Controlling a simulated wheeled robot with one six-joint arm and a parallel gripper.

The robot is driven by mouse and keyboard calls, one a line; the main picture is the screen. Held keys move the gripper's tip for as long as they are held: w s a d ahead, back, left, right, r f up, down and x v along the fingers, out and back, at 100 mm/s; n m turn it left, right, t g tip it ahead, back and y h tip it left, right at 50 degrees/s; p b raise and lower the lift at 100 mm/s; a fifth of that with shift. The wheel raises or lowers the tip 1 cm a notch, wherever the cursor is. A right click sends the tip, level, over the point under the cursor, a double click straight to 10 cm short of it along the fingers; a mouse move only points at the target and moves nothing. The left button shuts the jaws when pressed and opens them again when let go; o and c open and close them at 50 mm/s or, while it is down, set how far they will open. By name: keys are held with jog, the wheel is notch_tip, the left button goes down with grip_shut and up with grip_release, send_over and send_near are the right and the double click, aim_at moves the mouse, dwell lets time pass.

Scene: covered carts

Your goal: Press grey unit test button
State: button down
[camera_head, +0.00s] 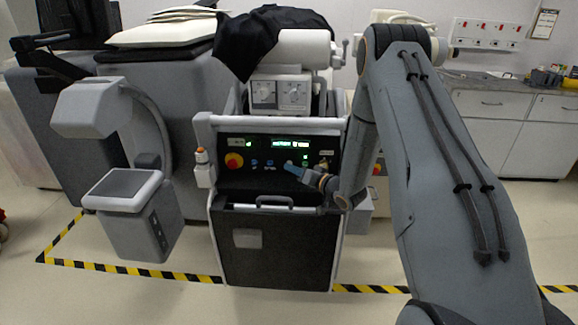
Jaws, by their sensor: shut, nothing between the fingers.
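The grey unit (225,126) is a cart with a black front and a sloped black control panel (240,178). The panel has a lit green display (290,143), a red knob on a yellow ring (233,160) and a few small blue buttons (254,162). Which one is the test button is too small to read. My gripper (290,168) is shut and empty, its tip over the right-centre of the panel, close to the buttons. I cannot tell whether it touches one. It hides part of the panel's right side.
A C-shaped grey device (125,190) stands left of the cart. A handle (274,201) sits below the panel. Black cloth (262,38) drapes behind. Yellow-black floor tape (130,269) runs around the carts. White cabinets (550,125) stand at the right.

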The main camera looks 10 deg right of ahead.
jog(key=shift+s, duration=0.15)
jog(key=shift+s+a+p, duration=0.25)
jog(key=shift+s+p, duration=0.2)
jog(key=shift+s, duration=0.2)
jog(key=shift+s+a+p, duration=0.25)
jog(key=shift+s+p, duration=0.1)
jog(key=shift+s, duration=0.45)
jog(key=shift+s+a+p, duration=0.3)
jog(key=shift+s+p, duration=0.1)
jog(key=shift+s, duration=0.4)
jog(key=shift+s+a+p, duration=0.25)
jog(key=shift+s+p, duration=0.1)
jog(key=shift+s, duration=0.45)
